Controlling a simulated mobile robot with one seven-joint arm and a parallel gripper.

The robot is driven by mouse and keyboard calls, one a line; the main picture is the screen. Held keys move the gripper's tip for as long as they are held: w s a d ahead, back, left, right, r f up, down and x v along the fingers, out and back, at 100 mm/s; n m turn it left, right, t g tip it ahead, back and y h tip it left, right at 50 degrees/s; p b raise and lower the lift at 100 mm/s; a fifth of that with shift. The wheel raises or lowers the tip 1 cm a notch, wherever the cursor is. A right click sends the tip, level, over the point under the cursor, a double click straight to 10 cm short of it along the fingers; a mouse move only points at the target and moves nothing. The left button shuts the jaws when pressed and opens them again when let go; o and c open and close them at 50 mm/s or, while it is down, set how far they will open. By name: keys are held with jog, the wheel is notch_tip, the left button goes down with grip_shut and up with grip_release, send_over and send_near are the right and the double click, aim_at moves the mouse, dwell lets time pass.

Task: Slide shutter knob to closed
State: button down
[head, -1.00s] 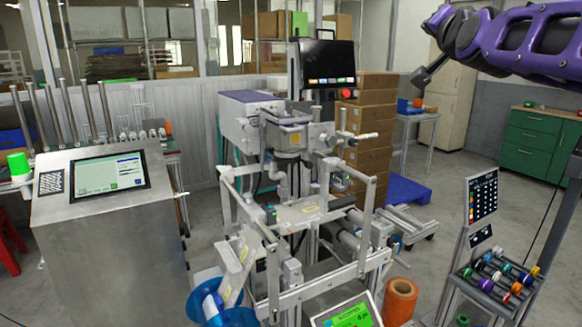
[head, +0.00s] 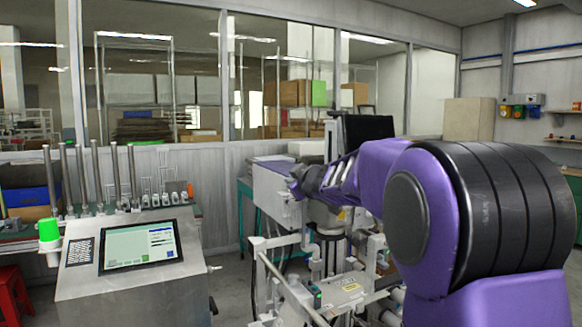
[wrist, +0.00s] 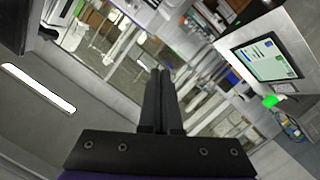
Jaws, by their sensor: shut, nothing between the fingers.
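I cannot make out a shutter knob in either view. In the head view the dark end of my arm is in front of the machine's upper part. I cannot tell its distance from the machine, and no contact is visible.
A steel cabinet with a touch screen (head: 140,246) stands at the left, with upright metal rods (head: 85,180) behind it and a green lamp (head: 48,230) beside it. The screen also shows in the wrist view (wrist: 268,60). A windowed partition (head: 270,80) runs behind.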

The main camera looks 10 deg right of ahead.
jog(key=f, duration=0.2)
jog(key=p, duration=0.2)
send_over(292, 205)
jog(key=s+a, duration=0.3)
notch_tip(292, 205, down, 3)
jog(key=shift+w+d+f+g+b, duration=0.15)
jog(key=shift+w+d+f+b, duration=0.05)
jog(key=shift+d+f+b, duration=0.45)
jog(key=shift+w+d+f+g+b, duration=0.2)
jog(key=shift+d+f+b, duration=0.2)
jog(key=shift+f+b, duration=0.35)
jog(key=shift+f, duration=0.15)
notch_tip(292, 205, down, 4)
jog(key=b, duration=0.3)
